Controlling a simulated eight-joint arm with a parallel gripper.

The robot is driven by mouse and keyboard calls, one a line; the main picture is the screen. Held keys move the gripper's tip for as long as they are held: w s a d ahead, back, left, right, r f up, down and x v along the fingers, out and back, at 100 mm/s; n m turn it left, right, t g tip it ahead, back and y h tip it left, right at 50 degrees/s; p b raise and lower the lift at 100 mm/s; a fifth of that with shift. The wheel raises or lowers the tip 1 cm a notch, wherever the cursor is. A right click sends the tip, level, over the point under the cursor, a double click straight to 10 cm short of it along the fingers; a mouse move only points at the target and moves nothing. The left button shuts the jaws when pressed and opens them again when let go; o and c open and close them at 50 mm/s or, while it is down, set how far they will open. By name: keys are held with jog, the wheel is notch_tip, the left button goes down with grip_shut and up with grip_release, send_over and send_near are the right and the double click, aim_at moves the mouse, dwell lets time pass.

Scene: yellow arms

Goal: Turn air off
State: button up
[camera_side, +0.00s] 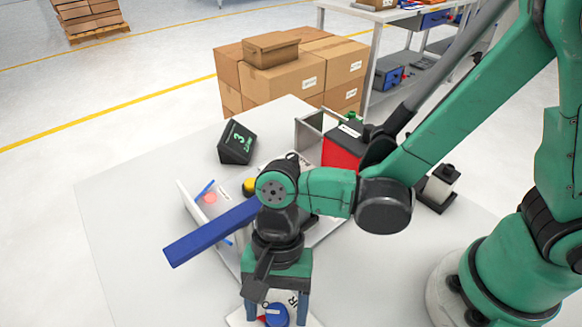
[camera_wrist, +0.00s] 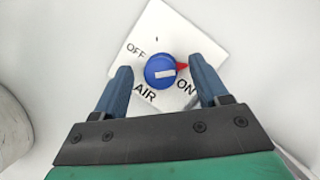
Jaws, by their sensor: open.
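In the wrist view the red pointer is at the right, just above the word ON. My gripper (camera_wrist: 160,80) is open, with one blue finger on each side of the dial. The right finger is close to the red pointer; I cannot tell if they touch. In the side view my gripper (camera_side: 276,306) points down over the dial (camera_side: 275,315) at the bottom edge, and the plate is partly hidden.
A long blue bar (camera_side: 212,232) sticks out left of my wrist over a metal fixture (camera_side: 192,207). A black display (camera_side: 237,143) showing a green 3 and a red box (camera_side: 342,148) stand behind. The table (camera_side: 120,200) is clear at left.

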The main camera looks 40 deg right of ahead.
grip_shut()
jog(key=shift+n, duration=0.3)
jog(key=n+g+h, duration=0.1)
jog(key=n, duration=0.2)
jog(key=n+h, duration=0.2)
jog(key=n, duration=0.3)
jog(key=shift+a, duration=0.15)
jog(key=n+h, duration=0.1)
jog(key=n, duration=0.3)
jog(key=shift+a+n+h, duration=0.1)
jog(key=shift+n+h, duration=0.2)
jog(key=shift+h, duration=0.1)
jog(key=n, duration=0.2)
jog(key=n+h, duration=0.1)
jog(key=n, duration=0.1)
jog(key=shift+n+t+h, duration=0.3)
jog(key=shift+t, duration=0.1)
